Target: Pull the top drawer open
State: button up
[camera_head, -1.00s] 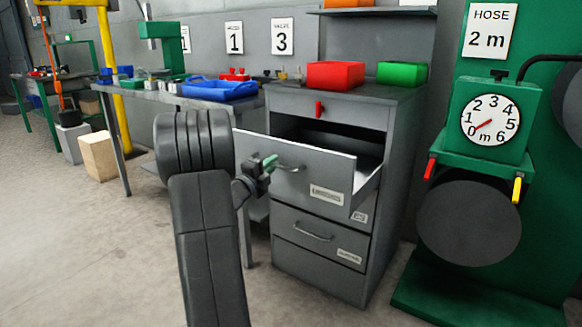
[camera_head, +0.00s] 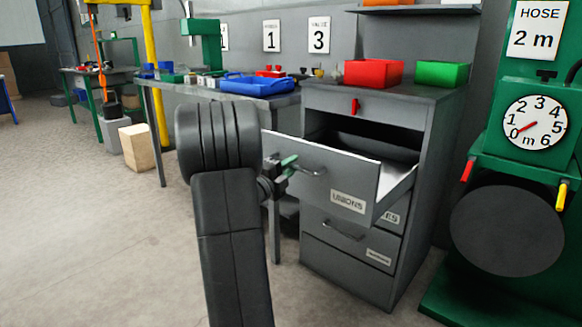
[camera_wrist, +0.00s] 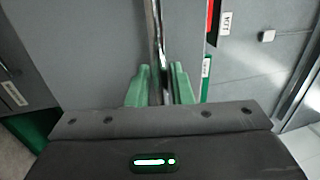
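The grey cabinet (camera_head: 438,150) stands right of centre in the head view. Its uppermost handled drawer (camera_head: 350,184), labelled UNIONS, sticks well out, and its inside shows light grey. A metal bar handle (camera_head: 312,171) runs across the drawer front. My gripper (camera_head: 287,164) is at the left part of this handle. In the wrist view the handle bar (camera_wrist: 157,40) runs between the green fingers of my gripper (camera_wrist: 160,84), which are closed around it. The fingertips' exact contact is partly hidden.
Above the drawer is a panel with a red tab (camera_head: 355,106). A closed lower drawer (camera_head: 345,238) is below. Red (camera_head: 373,73) and green (camera_head: 442,74) bins stand on top. A bench with a blue tray (camera_head: 258,85) is at left. A hose reel (camera_head: 508,230) stands right.

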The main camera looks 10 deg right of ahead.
jog(key=shift+o, duration=0.7)
jog(key=shift+s+a, duration=0.15)
jog(key=shift+a, duration=0.1)
jog(key=p+v, duration=0.2)
jog(key=v, duration=1.1)
jog(key=shift+f, duration=0.15)
jog(key=b+x, duration=0.2)
jog(key=x, duration=1.1)
jog(key=shift+w+d+r, duration=0.2)
jog(key=shift+w+d, duration=0.05)
jog(key=shift+d, duration=0.05)
